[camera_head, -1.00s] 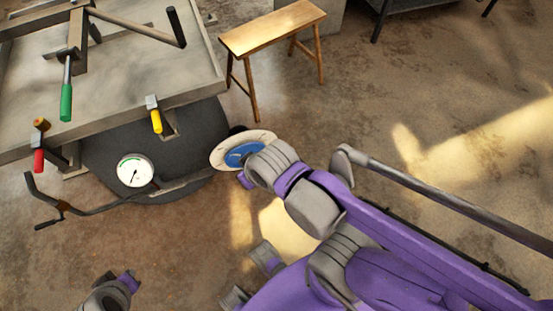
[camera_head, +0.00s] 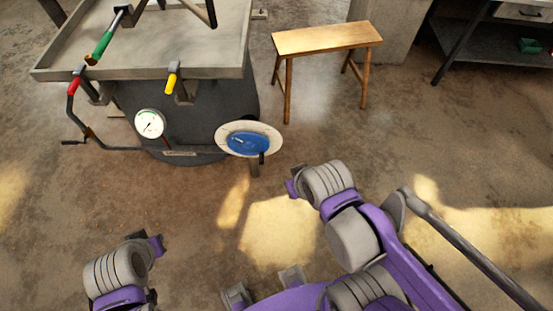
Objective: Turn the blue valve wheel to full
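The blue valve wheel (camera_head: 244,143) sits inside a pale round dial plate (camera_head: 222,137) on the front of the dark round vessel (camera_head: 240,100). A small dark handle (camera_head: 262,158) sticks out at the wheel's lower right. My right gripper (camera_head: 292,186) is below and right of the wheel, apart from it. My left gripper (camera_head: 158,246) is low at the left, over bare floor and away from the vessel. The fingers of both grippers are too small and turned away to show whether they are open. A white pressure gauge (camera_head: 150,124) is left of the wheel.
A grey tray-like top (camera_head: 150,72) overhangs the vessel, with green (camera_head: 100,48), red (camera_head: 74,86) and yellow (camera_head: 172,80) handles. A bent crank (camera_head: 88,138) juts out at left. A wooden bench (camera_head: 326,38) stands behind right. The floor before the vessel is clear.

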